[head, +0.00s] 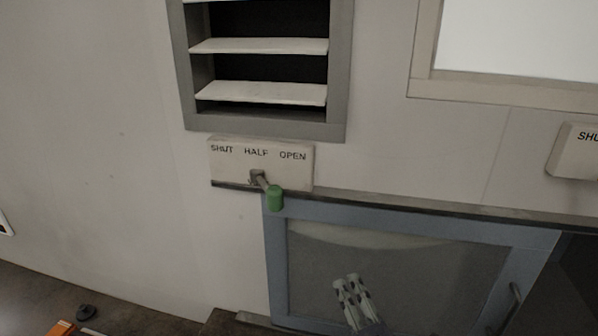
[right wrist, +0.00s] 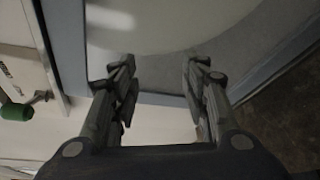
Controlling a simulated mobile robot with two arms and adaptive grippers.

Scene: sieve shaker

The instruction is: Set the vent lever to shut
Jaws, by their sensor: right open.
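The vent lever has a green knob (head: 274,198) on a short metal stem. It comes out of a pale plate (head: 233,166) marked SHUT, HALF and OPEN. The stem starts below HALF and the knob hangs down and right, between HALF and OPEN in the picture; its exact setting is hard to tell. The vent (head: 338,75) above has near-level white slats with dark gaps. My right gripper (head: 347,282) is open and empty, below and right of the knob, apart from it. In the right wrist view the knob (right wrist: 16,112) is at the left edge, outside the fingers. My left gripper is out of view.
A blue-framed glass panel (head: 276,265) is behind my right gripper, below a dark ledge (head: 420,206). A second labelled plate (head: 575,155) is at the right edge. A framed white panel (head: 520,40) is above. The wall left of the lever is bare.

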